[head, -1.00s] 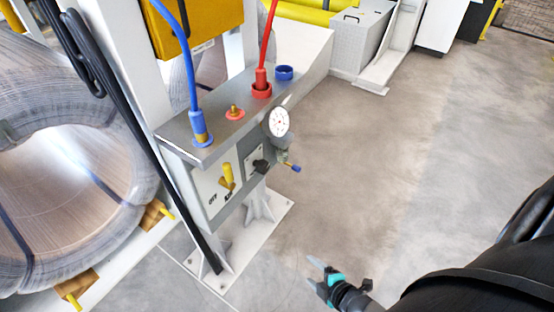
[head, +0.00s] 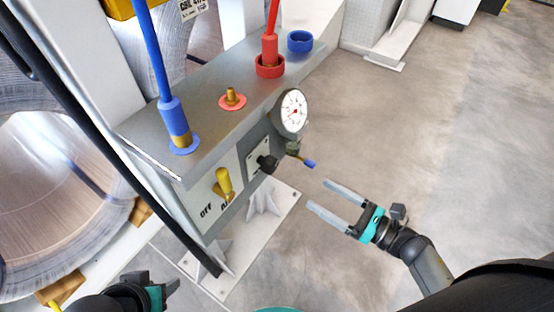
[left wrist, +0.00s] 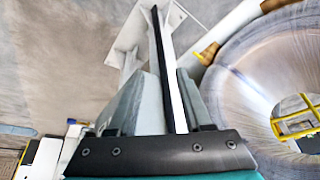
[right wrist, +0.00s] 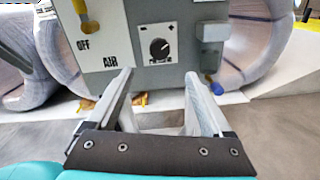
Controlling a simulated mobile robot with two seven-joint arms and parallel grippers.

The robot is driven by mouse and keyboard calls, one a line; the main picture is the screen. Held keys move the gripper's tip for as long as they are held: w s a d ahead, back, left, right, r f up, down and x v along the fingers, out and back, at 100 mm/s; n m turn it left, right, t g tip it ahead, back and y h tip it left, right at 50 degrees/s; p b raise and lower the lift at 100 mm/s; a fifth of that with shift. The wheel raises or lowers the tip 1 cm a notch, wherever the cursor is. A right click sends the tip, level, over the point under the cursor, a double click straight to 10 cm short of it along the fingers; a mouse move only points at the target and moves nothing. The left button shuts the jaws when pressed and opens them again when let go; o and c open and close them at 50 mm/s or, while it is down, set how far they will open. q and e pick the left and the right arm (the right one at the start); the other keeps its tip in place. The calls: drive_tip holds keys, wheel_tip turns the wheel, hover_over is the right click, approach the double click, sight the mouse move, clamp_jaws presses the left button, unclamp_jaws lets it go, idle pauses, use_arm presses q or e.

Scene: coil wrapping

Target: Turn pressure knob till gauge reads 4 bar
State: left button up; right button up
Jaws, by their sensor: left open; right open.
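The pressure knob is a small black knob (head: 267,163) on a white plate on the front of the grey control box (head: 235,178). In the right wrist view the knob (right wrist: 159,48) shows face on, with marks above it. The round white gauge (head: 292,111) has red marks; its reading is too small to tell. My right gripper (head: 326,197) is open and empty, to the right of the knob and apart from it. My left gripper (head: 172,290) is low at the left, partly out of the head view; the left wrist view shows its fingers (left wrist: 165,100) apart and empty.
A yellow lever (head: 224,184) sits left of the knob. A blue-tipped valve (head: 308,163) sticks out below the gauge. Blue (head: 155,65) and red (head: 272,20) hoses rise from the box top. A wire coil (head: 60,195) stands left.

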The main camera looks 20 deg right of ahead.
sight(274, 167)
drive_tip(key=b+x, duration=0.2)
drive_tip(key=x, duration=1.1)
drive_tip(key=shift+w+a, duration=0.2)
drive_tip(key=shift+a, duration=0.05)
use_arm(q)
drive_tip(key=w+d+t+h, duration=0.1)
drive_tip(key=w+d+t, duration=0.2)
drive_tip(key=w+d, duration=0.1)
drive_tip(key=shift+d+m+t+h, duration=0.3)
drive_tip(key=shift+d+t+h, duration=0.05)
drive_tip(key=shift+t+h, duration=0.05)
use_arm(e)
drive_tip(key=shift+w+a, duration=0.45)
drive_tip(key=shift+w, duration=0.15)
drive_tip(key=shift+c, duration=0.3)
clamp_jaws()
